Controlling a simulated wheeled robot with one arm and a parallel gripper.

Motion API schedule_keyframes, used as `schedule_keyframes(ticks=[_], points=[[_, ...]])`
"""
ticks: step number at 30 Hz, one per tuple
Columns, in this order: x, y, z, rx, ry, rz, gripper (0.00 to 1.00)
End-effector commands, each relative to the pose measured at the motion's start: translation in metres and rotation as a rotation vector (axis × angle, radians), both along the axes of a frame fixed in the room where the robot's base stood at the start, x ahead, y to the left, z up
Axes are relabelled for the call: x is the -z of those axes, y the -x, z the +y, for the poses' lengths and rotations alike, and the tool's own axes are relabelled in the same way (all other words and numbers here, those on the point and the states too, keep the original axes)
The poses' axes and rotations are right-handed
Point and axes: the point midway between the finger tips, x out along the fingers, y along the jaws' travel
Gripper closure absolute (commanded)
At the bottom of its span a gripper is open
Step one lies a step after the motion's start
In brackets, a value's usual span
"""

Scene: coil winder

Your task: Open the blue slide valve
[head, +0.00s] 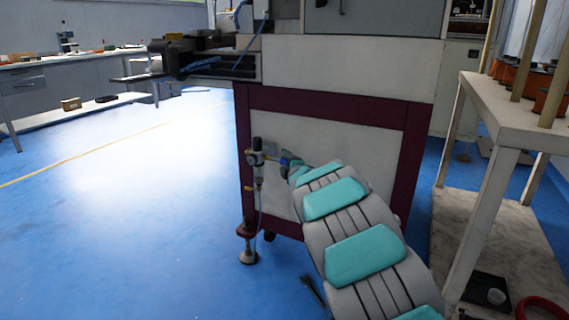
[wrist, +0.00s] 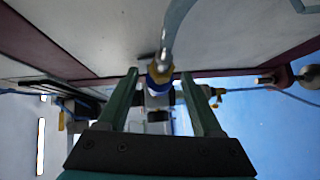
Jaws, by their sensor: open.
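The blue slide valve (wrist: 158,79) is a small blue collar with a brass-coloured part beside it, in line with the air fittings on the machine's front. In the wrist view it shows between the two green fingers of my gripper (wrist: 160,73), close to the fingertips. The gripper is open, and I see a gap between each finger and the valve. In the head view the blue valve (head: 285,159) is a small spot at the end of my arm, right of the air regulator (head: 258,160). My arm partly hides the fittings there.
The winder cabinet (head: 340,68) with dark red frame stands directly ahead, its levelling foot (head: 248,256) below the regulator. A hose (wrist: 178,22) rises from the fittings. A white shelf table (head: 497,112) stands close on the right. The blue floor at left is clear.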

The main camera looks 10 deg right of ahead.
Motion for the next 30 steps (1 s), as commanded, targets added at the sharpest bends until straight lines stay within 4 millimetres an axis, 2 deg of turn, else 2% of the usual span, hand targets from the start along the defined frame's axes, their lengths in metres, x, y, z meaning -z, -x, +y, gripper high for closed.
schedule_keyframes(ticks=[10, 27, 30], points=[[0.0003, -0.0047, 0.0006, 0.000, 0.000, 0.000, 0.34], [0.0007, -0.0044, 0.0005, 0.000, 0.000, 0.001, 0.98], [0.0009, -0.0044, 0.0006, 0.001, 0.000, 0.001, 1.00]])
